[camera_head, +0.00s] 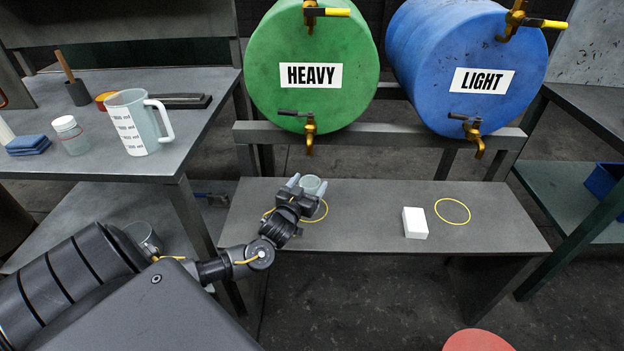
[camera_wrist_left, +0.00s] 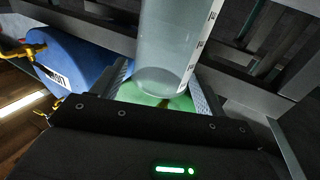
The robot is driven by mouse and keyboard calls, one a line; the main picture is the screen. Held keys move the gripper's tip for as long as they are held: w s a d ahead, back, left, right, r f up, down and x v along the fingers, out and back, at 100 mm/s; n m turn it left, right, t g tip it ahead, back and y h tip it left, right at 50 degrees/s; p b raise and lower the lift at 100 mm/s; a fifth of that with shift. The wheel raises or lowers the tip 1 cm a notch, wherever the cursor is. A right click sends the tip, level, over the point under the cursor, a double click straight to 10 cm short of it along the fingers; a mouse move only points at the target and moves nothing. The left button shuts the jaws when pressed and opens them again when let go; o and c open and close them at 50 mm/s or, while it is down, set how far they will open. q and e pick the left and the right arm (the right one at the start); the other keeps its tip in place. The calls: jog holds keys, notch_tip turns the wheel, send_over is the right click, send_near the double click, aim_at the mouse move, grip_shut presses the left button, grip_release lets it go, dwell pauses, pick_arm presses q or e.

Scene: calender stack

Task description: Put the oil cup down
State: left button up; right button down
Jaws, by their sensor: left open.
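The oil cup (camera_head: 312,185) is a small translucent cup with dark scale marks. It is at the left yellow ring (camera_head: 322,214) on the low bench, below the tap of the green drum. In the left wrist view, the cup (camera_wrist_left: 165,50) is between the two fingers of my left gripper (camera_wrist_left: 160,92). My left gripper (camera_head: 304,186) is open around the cup in the head view. The gripper hides part of the cup and ring, so the cup's base contact is hard to see. My right gripper is not in view.
The green HEAVY drum (camera_head: 315,105) and blue LIGHT drum (camera_head: 455,55) sit behind the low bench (camera_head: 365,230), with taps overhanging it. A white box (camera_head: 415,223) and an empty yellow ring (camera_head: 453,211) are to the right. A measuring jug (camera_head: 130,125) stands on the left table.

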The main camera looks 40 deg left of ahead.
pick_arm(q)
jog(key=v, duration=0.9)
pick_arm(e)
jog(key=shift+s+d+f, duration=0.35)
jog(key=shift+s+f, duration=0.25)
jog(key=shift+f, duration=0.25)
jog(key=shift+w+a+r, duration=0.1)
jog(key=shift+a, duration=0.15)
